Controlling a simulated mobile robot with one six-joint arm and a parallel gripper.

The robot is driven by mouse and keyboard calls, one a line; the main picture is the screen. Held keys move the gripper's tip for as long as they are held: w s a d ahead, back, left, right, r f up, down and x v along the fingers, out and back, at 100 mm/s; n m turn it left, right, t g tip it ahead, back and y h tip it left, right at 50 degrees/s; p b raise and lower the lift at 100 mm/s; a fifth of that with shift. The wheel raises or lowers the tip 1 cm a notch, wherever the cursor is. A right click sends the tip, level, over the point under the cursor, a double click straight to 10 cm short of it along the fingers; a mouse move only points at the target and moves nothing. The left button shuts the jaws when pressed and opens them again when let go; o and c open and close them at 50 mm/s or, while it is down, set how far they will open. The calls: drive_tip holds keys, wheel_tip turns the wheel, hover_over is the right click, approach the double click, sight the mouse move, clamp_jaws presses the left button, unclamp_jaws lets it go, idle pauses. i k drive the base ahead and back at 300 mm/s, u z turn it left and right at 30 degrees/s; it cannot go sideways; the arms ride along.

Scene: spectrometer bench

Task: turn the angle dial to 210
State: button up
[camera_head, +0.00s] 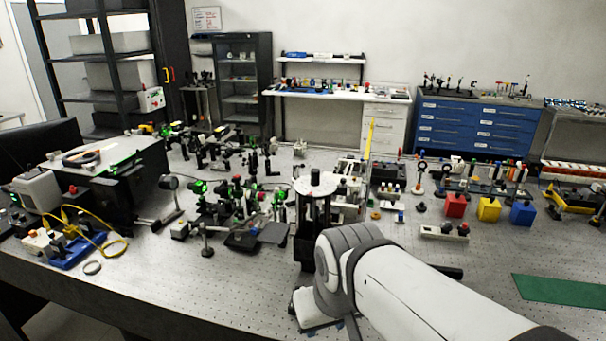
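A round white disc (316,184) with a small dark knob on top sits on a dark upright stand near the middle of the bench. It looks like the angle dial, but its marks and reading are too small to make out. My arm (415,290) reaches in from the lower right, and its grey rounded joint is just in front of and below the stand, hiding part of its lower right side. My gripper's fingers cannot be made out, so I cannot tell whether anything touches the dial.
The perforated bench (170,285) is crowded with optical mounts left of the stand. Red (455,205), yellow (488,209) and blue (522,213) blocks stand at right, with a green mat (558,290) nearer. A yellow cable (95,228) lies at left. The front left is mostly clear.

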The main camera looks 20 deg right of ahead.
sight(319, 184)
drive_tip(key=z, duration=3.2)
drive_tip(key=k, duration=1.05)
drive_tip(key=u, duration=2.1)
drive_tip(key=i, duration=1)
drive_tip(key=u, duration=0.05)
